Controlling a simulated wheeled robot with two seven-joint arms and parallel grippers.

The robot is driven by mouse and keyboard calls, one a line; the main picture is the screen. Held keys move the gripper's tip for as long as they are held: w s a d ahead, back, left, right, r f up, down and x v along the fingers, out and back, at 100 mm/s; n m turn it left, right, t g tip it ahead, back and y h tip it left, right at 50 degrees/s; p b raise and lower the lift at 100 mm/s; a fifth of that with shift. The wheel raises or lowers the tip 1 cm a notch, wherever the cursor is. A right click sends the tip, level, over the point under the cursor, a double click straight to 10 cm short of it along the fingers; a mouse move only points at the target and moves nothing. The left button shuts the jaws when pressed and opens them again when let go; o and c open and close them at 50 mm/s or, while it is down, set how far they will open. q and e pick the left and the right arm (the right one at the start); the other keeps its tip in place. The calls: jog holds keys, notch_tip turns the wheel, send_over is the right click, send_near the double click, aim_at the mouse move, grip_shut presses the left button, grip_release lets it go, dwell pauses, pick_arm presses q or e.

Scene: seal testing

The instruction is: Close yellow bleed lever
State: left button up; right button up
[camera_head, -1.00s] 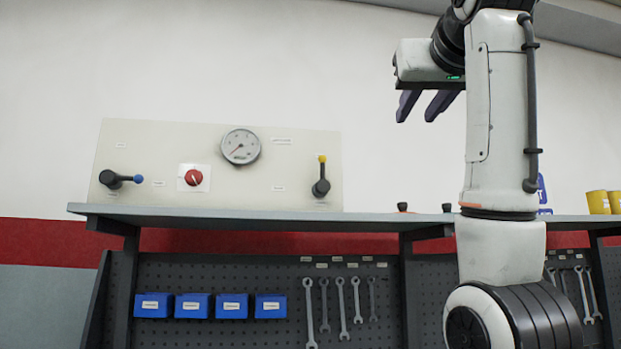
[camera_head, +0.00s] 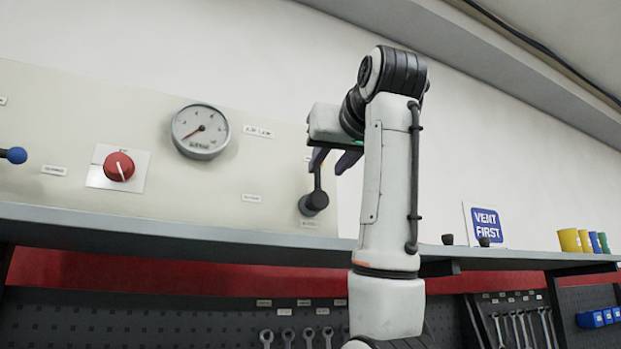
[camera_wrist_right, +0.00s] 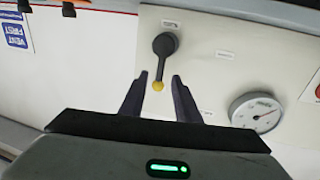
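The yellow bleed lever (camera_head: 314,200) is a black handle on the pale panel (camera_head: 90,120), pointing up from its round black pivot. No contact is visible. My left gripper does not show.
The panel also carries a gauge (camera_head: 201,131), a red knob (camera_head: 118,167) and a blue-tipped lever (camera_head: 14,155). A shelf (camera_head: 180,231) runs below it. A "VENT FIRST" sign (camera_head: 485,224) and yellow cups (camera_head: 569,240) stand at the right.

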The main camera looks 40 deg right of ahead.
aim_at(319, 177)
jog(key=p+x, duration=0.2)
jog(key=x, duration=0.4)
jog(key=shift+w, duration=0.15)
jog(key=shift+w+d, duration=0.35)
jog(key=shift+w, duration=0.3)
grip_shut()
